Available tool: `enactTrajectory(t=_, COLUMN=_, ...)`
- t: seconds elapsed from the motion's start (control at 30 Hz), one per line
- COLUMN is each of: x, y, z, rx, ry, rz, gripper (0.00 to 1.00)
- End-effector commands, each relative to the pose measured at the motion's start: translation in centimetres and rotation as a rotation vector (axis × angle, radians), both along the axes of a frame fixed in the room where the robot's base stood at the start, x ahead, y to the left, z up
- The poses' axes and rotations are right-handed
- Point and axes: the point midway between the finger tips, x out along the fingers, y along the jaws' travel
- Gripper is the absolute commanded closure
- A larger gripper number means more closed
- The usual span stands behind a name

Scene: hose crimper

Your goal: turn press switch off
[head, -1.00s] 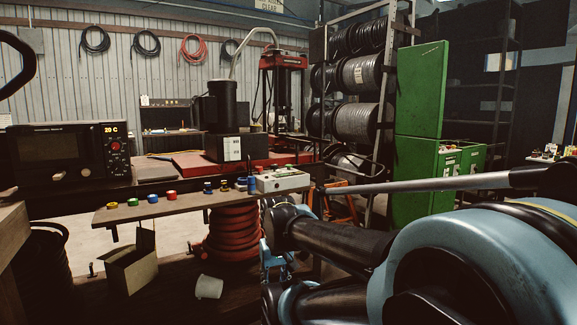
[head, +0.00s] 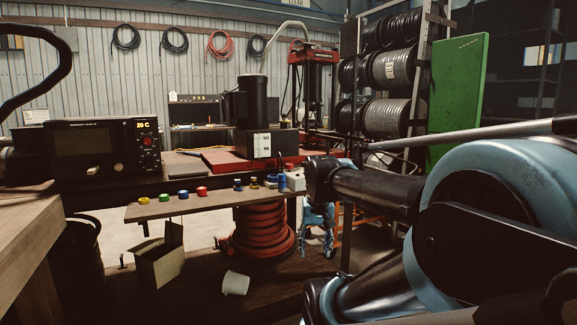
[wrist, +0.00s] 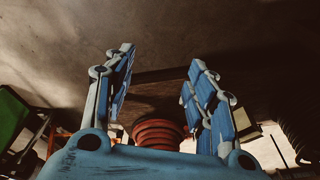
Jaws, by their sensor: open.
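A dark pump unit (head: 252,104) with a black cylinder stands on the back bench, with a pale plate (head: 262,146) on its grey box. The red press frame (head: 313,56) stands behind it on the right. A white box (head: 296,180) at the right end of the narrow shelf is partly hidden by my arm. I cannot tell which part is the press switch or how it is set. My gripper (head: 317,232) hangs low beside the shelf's right end. In the wrist view my gripper (wrist: 162,62) is open, with nothing between its blue fingers.
The narrow wooden shelf (head: 216,202) carries several small coloured rings and fittings. A console reading 20 C (head: 100,147) stands at left. A red hose coil (head: 262,232), an open carton (head: 158,264) and a white cup (head: 235,283) are below. A green cabinet (head: 458,85) stands right.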

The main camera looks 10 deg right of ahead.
Motion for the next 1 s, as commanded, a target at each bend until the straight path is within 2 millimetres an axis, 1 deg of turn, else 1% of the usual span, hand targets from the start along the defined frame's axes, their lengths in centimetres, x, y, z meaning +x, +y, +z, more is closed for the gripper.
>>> enactTrajectory(t=0.03, x=1.6, y=0.0, z=2.1, rx=0.005, ry=0.005, rz=-0.027, gripper=0.49)
enactTrajectory(t=0.1, x=3.5, y=0.0, z=4.6, rx=0.012, ry=0.012, rz=-0.073, gripper=0.49)
enactTrajectory(t=0.17, x=5.3, y=0.1, z=6.6, rx=0.019, ry=0.017, rz=-0.111, gripper=0.49)
enactTrajectory(t=0.2, x=6.5, y=0.1, z=8.0, rx=0.023, ry=0.021, rz=-0.137, gripper=0.49)
enactTrajectory(t=0.37, x=11.2, y=0.1, z=12.9, rx=0.039, ry=0.037, rz=-0.241, gripper=0.49)
enactTrajectory(t=0.5, x=15.6, y=0.1, z=16.9, rx=0.05, ry=0.051, rz=-0.331, gripper=0.49)
enactTrajectory(t=0.67, x=20.6, y=0.1, z=20.8, rx=0.062, ry=0.066, rz=-0.436, gripper=0.49)
enactTrajectory(t=0.7, x=21.9, y=0.1, z=21.7, rx=0.065, ry=0.07, rz=-0.461, gripper=0.49)
enactTrajectory(t=0.77, x=23.8, y=0.1, z=23.0, rx=0.069, ry=0.076, rz=-0.501, gripper=0.49)
enactTrajectory(t=0.9, x=28.2, y=0.1, z=25.6, rx=0.078, ry=0.088, rz=-0.592, gripper=0.49)
enactTrajectory(t=0.97, x=30.1, y=0.1, z=26.6, rx=0.081, ry=0.094, rz=-0.631, gripper=0.49)
enactTrajectory(t=1.0, x=31.3, y=0.1, z=27.2, rx=0.083, ry=0.097, rz=-0.657, gripper=0.49)
